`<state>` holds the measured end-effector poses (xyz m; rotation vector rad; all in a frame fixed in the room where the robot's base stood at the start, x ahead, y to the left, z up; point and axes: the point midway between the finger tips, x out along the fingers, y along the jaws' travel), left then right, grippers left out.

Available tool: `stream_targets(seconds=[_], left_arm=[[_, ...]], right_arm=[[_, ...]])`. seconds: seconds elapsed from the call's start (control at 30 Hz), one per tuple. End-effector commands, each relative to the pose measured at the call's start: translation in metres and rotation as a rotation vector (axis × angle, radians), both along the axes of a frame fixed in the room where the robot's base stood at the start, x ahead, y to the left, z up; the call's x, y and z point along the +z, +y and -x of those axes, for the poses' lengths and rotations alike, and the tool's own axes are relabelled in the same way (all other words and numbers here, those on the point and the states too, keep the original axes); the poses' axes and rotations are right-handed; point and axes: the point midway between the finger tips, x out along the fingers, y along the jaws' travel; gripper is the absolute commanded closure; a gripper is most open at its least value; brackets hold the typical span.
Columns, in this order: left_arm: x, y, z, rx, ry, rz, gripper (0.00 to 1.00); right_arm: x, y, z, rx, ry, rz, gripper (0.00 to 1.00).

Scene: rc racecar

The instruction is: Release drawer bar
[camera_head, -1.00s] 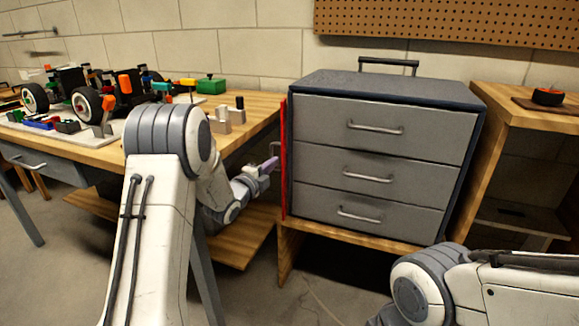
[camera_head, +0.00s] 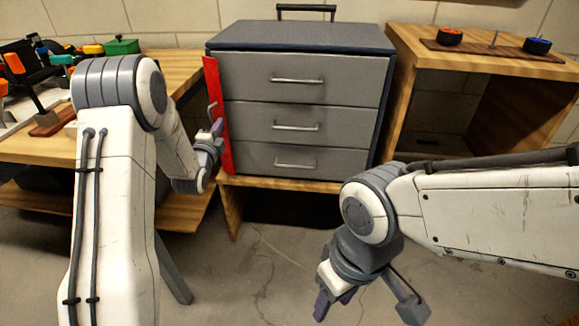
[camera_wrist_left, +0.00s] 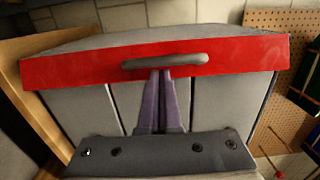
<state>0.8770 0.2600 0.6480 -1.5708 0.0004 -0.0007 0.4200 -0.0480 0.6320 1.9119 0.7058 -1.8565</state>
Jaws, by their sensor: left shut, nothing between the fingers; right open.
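The red drawer bar (camera_head: 217,120) stands upright along the left edge of the grey drawer cabinet (camera_head: 300,103), with a small grey handle (camera_head: 212,108) on it. The bar also shows in the left wrist view (camera_wrist_left: 75,65), crossing above the grey drawer fronts. My left gripper (camera_head: 217,127) is shut and empty, its purple fingertips close to the handle. In the left wrist view the fingertips (camera_wrist_left: 160,73) meet the handle's near edge; I cannot tell whether they touch it. My right gripper (camera_head: 364,304) is open and empty, low in front of the cabinet.
The cabinet has three closed drawers with metal handles and stands on a wooden stand (camera_head: 232,205). A wooden workbench (camera_head: 45,149) with car parts is on the left. A wooden shelf unit (camera_head: 450,70) with small wheel-like parts is on the right. Floor is clear in front.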

Motion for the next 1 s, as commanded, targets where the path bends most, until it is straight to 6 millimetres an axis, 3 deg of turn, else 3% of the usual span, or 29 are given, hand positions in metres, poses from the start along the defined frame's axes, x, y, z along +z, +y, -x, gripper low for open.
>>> stream_targets(seconds=[0.27,0.63,0.77,1.0], left_arm=[[0.001,0.003,0.038,0.012,0.003,0.000,1.00],[0.001,0.002,0.105,0.013,0.004,0.002,1.00],[0.007,-0.027,0.097,-0.029,0.099,0.088,1.00],[0.010,-0.073,0.103,-0.057,0.292,0.245,1.00]], right_arm=[[0.009,0.000,0.000,0.000,0.000,0.000,0.50],[0.020,0.000,0.000,0.000,0.000,0.000,0.50],[0.027,0.000,0.000,0.000,0.000,0.000,0.50],[0.039,0.000,0.000,0.000,0.000,0.000,0.50]])
